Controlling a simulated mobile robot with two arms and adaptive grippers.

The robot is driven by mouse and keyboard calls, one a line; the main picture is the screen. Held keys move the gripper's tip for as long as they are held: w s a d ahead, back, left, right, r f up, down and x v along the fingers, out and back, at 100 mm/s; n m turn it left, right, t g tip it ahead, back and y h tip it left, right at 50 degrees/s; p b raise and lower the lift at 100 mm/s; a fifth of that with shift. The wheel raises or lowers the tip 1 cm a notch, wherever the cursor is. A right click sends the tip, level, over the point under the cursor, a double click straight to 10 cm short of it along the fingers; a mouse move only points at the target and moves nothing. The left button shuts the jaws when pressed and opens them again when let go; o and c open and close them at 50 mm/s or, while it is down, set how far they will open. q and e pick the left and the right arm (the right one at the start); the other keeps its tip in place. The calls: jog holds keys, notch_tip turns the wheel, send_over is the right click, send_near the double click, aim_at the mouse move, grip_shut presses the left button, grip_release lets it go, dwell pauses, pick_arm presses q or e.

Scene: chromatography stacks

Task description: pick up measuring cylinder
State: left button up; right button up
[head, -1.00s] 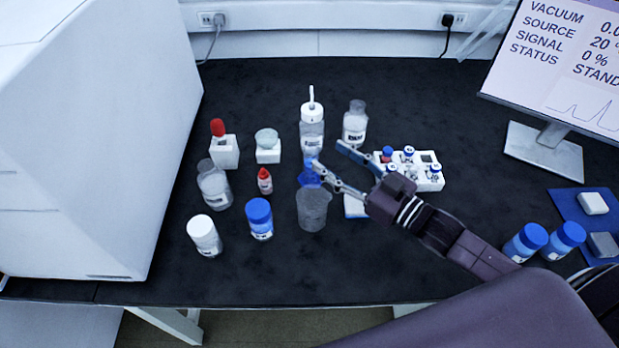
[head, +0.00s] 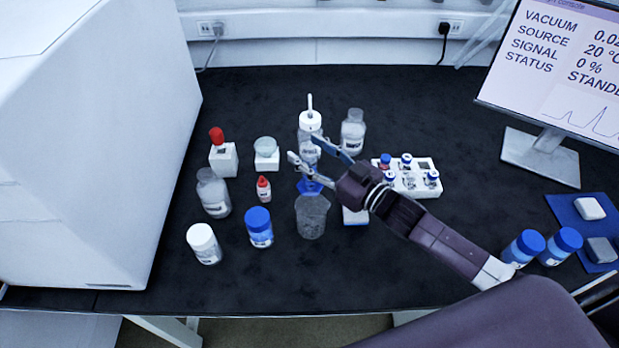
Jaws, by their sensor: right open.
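The measuring cylinder shows as a blue foot (head: 309,187) in the middle of the black bench, behind a grey beaker. Its clear upper part is hard to make out against the bottle behind it. My right gripper (head: 304,149) reaches in from the right above the blue foot. Its two fingers are spread, one tip to the left and one farther back near the wash bottle. Whether the clear tube stands between the fingers cannot be told. My left gripper is not in view.
The grey beaker (head: 311,216) stands just in front of the blue foot. A wash bottle (head: 310,122) and a clear bottle (head: 353,132) stand behind. A white vial rack (head: 424,164) is to the right. A red-capped dropper bottle (head: 263,190) is to the left.

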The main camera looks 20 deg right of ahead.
jog(key=shift+c, duration=0.6)
grip_shut()
jog(key=shift+r, duration=0.15)
